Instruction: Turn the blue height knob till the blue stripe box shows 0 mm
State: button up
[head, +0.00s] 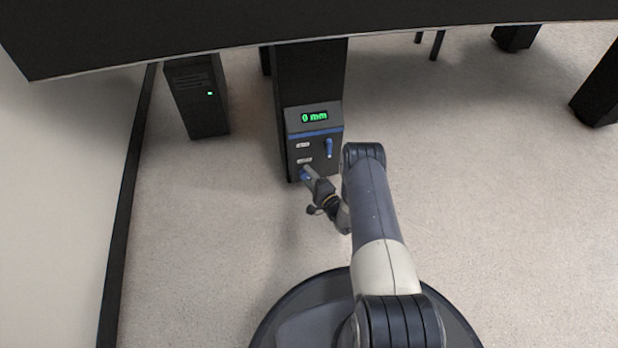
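The blue stripe box (293,127) is a grey box with a blue stripe, on the front of a dark column under the table. Its display (314,116) reads 0 mm in green. A blue lever-like part (330,148) stands upright on the right of its face. A blue knob (304,175) shows low on the left of the face, partly hidden by my gripper. My gripper (306,171) is at this lower blue knob. Its fingers are too small and covered to tell whether they grip it. Two small pale labels (303,145) sit on the left of the face.
The dark tabletop (300,25) spans above. A wall with black skirting (130,190) is at the left. Carpet at the right (510,200) is clear; dark legs stand farther back.

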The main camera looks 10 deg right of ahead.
jog(key=shift+o, duration=0.4)
jog(key=shift+s, duration=0.1)
jog(key=shift+s+d, duration=0.2)
jog(key=shift+s, duration=0.1)
jog(key=p+v, duration=0.3)
jog(key=v, duration=0.7)
jog(key=shift+p, duration=0.3)
jog(key=shift+a, duration=0.1)
dwell(0.6)
jog(key=b+x, duration=0.3)
jog(key=x, duration=0.8)
jog(key=shift+b, duration=0.35)
jog(key=shift+n, duration=0.3)
